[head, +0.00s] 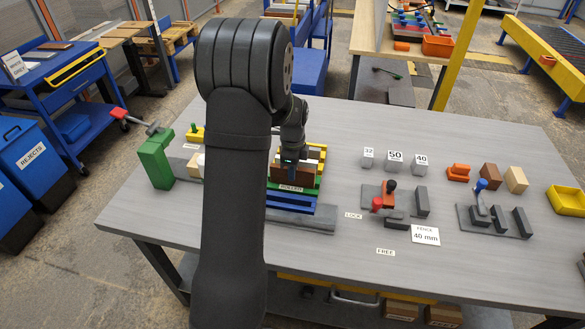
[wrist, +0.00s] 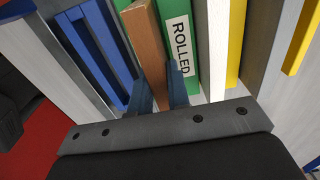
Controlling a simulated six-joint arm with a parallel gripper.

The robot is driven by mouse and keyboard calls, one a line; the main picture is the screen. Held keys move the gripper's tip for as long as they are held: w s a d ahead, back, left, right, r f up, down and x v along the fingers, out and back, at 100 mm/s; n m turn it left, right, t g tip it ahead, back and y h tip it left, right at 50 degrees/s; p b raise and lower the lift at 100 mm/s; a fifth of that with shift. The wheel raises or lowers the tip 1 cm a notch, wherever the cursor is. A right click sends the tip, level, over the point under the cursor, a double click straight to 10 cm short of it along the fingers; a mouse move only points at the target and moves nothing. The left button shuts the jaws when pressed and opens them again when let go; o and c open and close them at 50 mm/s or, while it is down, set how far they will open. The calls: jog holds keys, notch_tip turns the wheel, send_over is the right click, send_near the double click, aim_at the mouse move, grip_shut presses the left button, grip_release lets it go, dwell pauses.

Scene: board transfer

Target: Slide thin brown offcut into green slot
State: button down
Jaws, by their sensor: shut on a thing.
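The thin brown offcut (wrist: 148,42) is upright on edge between the two blue fingers of my gripper (wrist: 161,88) in the wrist view. Green walls flank it on both sides: the green slot (wrist: 180,12), with a ROLLED label on its right wall. The offcut lines up with the slot. I cannot tell how deep it sits, since the fingers hide its lower part. In the head view the brown offcut (head: 281,174) shows under my gripper (head: 291,158), just above the green slot's labelled front (head: 305,190). My arm hides part of the rack.
A blue slot (wrist: 92,50) lies left of the green one; white (wrist: 217,40) and yellow (wrist: 236,35) pieces stand close on the right. In the head view, clamps (head: 385,200), small blocks (head: 490,176) and a yellow tray (head: 566,201) occupy the table's right side.

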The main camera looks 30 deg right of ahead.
jog(key=shift+f, duration=0.95)
jog(key=c, duration=1.3)
grip_release()
notch_tip(320, 180, up, 18)
jog(key=shift+f, duration=0.25)
jog(key=shift+f, duration=0.1)
notch_tip(320, 180, down, 17)
jog(key=shift+f, duration=0.15)
jog(key=shift+r, duration=0.2)
